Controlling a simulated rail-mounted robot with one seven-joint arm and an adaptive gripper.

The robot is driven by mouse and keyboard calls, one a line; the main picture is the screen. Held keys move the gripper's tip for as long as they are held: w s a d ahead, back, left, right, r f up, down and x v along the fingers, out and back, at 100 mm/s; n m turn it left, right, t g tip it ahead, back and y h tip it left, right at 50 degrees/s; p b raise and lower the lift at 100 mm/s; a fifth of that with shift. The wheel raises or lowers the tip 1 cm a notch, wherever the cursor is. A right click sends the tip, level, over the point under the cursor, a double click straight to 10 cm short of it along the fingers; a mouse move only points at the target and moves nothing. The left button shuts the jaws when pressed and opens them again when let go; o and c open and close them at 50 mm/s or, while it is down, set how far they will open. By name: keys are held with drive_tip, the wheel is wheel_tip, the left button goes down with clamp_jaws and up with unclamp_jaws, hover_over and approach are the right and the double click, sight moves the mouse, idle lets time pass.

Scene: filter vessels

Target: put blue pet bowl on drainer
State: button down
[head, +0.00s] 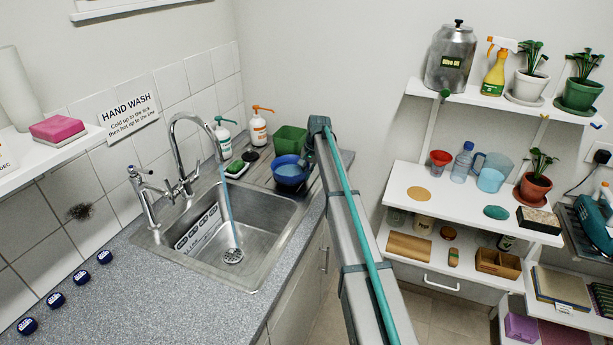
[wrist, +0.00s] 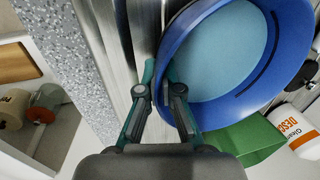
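The blue pet bowl (head: 290,174) sits upright on the drainer (head: 258,172), beside the sink's far right corner. In the wrist view the bowl (wrist: 195,115) fills the upper right, with a lighter blue inside. My gripper (wrist: 160,90) is at the bowl's near rim. Its two fingers are apart, the right one overlapping the rim in the picture and the left one outside it over the grooved drainer (wrist: 112,35). I cannot tell whether either finger touches the bowl. In the head view my arm mostly hides the gripper.
A green tub (head: 290,140) stands just behind the bowl. Pump bottles (head: 258,130) and a green sponge (head: 236,168) are near the wall. Water runs from the tap (head: 185,150) into the sink (head: 215,240). Loaded shelves (head: 470,190) stand at right.

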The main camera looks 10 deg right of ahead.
drive_tip(key=shift+x, duration=0.8)
drive_tip(key=shift+s+d, duration=0.15)
drive_tip(key=shift+f, duration=0.15)
drive_tip(key=c, duration=1.3)
unclamp_jaws()
drive_tip(key=b+v, duration=0.3)
drive_tip(key=v, duration=0.9)
